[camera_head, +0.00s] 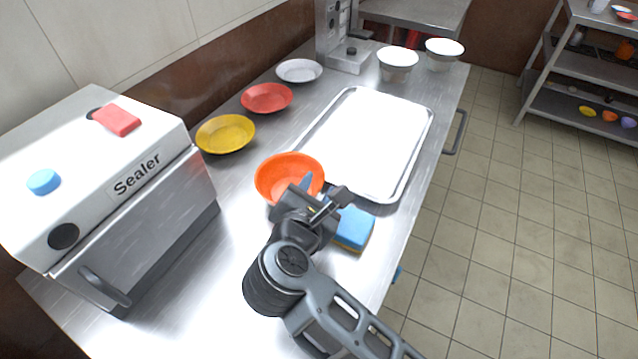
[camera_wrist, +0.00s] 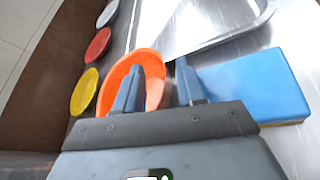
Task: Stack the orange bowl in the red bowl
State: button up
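The orange bowl (camera_head: 284,172) sits on the steel counter in the head view, between the yellow bowl and the blue sponge. The red bowl (camera_head: 267,98) stands empty farther back, near the wall. My gripper (camera_head: 322,188) is at the right rim of the orange bowl, fingers apart. In the wrist view, one finger of my gripper (camera_wrist: 157,75) is over the inside of the orange bowl (camera_wrist: 116,80) and the other is just outside its rim. The rim lies between them with a visible gap. The red bowl (camera_wrist: 97,45) is also visible there, at upper left.
A yellow bowl (camera_head: 225,134) and a white bowl (camera_head: 299,71) flank the red one. A blue sponge (camera_head: 355,228) lies right of my gripper. A metal tray (camera_head: 424,140) lies behind it. The sealer (camera_head: 130,190) stands at left, white containers (camera_head: 397,66) at the back.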

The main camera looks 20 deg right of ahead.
jog(key=v, duration=0.9)
jog(key=shift+s+a+b, duration=0.2)
jog(key=shift+s+b, duration=0.15)
jog(key=shift+b, duration=0.1)
jog(key=shift+r, duration=0.15)
jog(key=s+d+r+n+t+h, duration=0.1)
jog(key=s+d+r+n+t, duration=0.45)
jog(key=n, duration=0.45)
jog(key=s+d+r+n+t+h, duration=0.15)
jog(key=s+d+n+t, duration=0.25)
jog(key=s+d+n, duration=0.4)
jog(key=s+a+f+n+y, duration=0.1)
jog(key=s+n+y, duration=0.3)
jog(key=n, duration=0.8)
jog(key=s+a+n+g+y, duration=0.1)
jog(key=s+n+y, duration=0.4)
jog(key=n, duration=0.7)
jog(key=shift+s+a+f+y, duration=0.3)
jog(key=shift+s+f+y, duration=0.1)
jog(key=shift+y, duration=0.55)
jog(key=s+f+n+g, duration=0.1)
jog(key=s+n, duration=0.1)
jog(key=s+f+n+g, duration=0.1)
jog(key=s+n+g, duration=0.1)
jog(key=s+f+n+g, duration=0.1)
jog(key=s+n, duration=0.1)
jog(key=n, duration=0.1)
jog(key=shift+a+f+g, duration=0.25)
jog(key=shift+f, duration=0.15)
jog(key=shift+c, duration=0.5)
